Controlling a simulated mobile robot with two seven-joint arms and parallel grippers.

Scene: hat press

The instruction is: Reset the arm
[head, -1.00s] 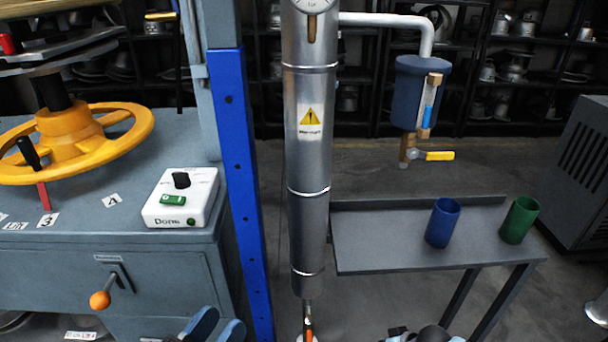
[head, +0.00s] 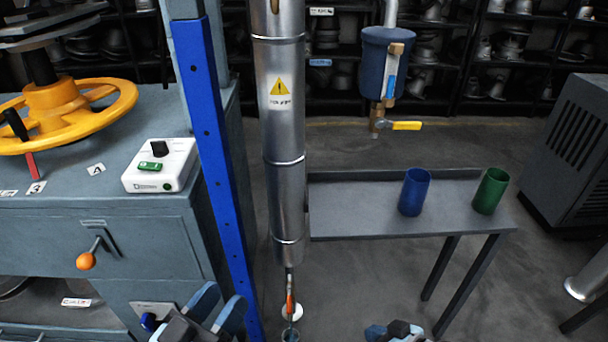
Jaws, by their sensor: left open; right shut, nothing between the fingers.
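My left gripper (head: 217,305) is at the bottom edge in the head view, in front of the grey press cabinet and the blue post. Its two blue-grey fingers are apart and nothing shows between them. My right gripper (head: 384,333) is low at the bottom edge, right of the silver pipe, partly cut off by the frame. Its fingers are together and hold nothing. Neither gripper visibly touches anything.
The press with a yellow handwheel (head: 68,112), white control box (head: 160,171) and orange-knobbed crank (head: 86,261) stands left. A silver pipe (head: 284,145) hangs centrally. A blue cup (head: 414,192) and green cup (head: 490,191) stand on the side table (head: 350,211). Floor below is open.

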